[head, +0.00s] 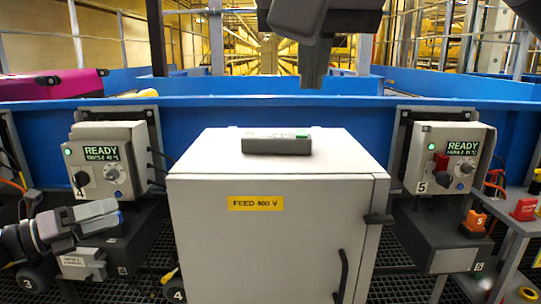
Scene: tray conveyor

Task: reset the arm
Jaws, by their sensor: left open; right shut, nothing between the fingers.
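My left gripper (112,215) is at the lower left, in front of the left control box's lower housing. Its two grey fingers point right, and it is open with nothing seen between them. My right gripper (314,76) hangs down from the top edge, right of centre, above the far side of the grey cabinet. Its dark fingers are together and hold nothing. Most of the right arm is out of the picture.
A grey cabinet (270,255) labelled "FEED 400 V" stands in the middle, with a flat grey device (270,146) on top. Control boxes reading "READY" stand left (98,150) and right (446,140). A blue conveyor wall (240,115) runs behind; a magenta case (50,84) lies beyond it.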

